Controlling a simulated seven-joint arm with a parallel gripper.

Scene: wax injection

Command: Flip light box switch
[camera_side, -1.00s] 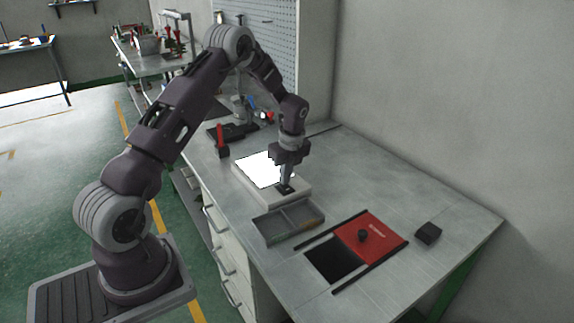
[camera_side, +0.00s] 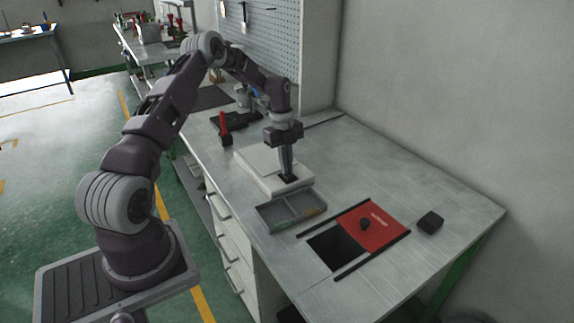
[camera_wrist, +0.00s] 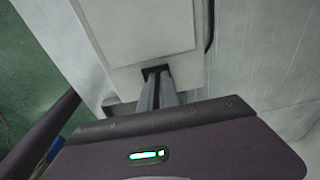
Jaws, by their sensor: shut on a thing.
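The light box (camera_side: 256,158) is a flat pale box on the workbench, and its top panel is unlit. It also fills the upper middle of the wrist view (camera_wrist: 140,30). Its small dark switch (camera_side: 289,179) is at the near right corner in the side view, mostly hidden by the fingers. The dark switch recess (camera_wrist: 151,71) shows just beyond my fingertips in the wrist view. My gripper (camera_side: 288,174) points down at the switch with its fingers close together. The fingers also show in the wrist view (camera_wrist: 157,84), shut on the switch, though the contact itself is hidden.
A grey divided tray (camera_side: 291,211) sits just in front of the light box. A red sliding cover (camera_side: 383,228) with a dark opening and a small black block (camera_side: 430,222) lie to the right. A red-handled tool (camera_side: 224,125) stands behind.

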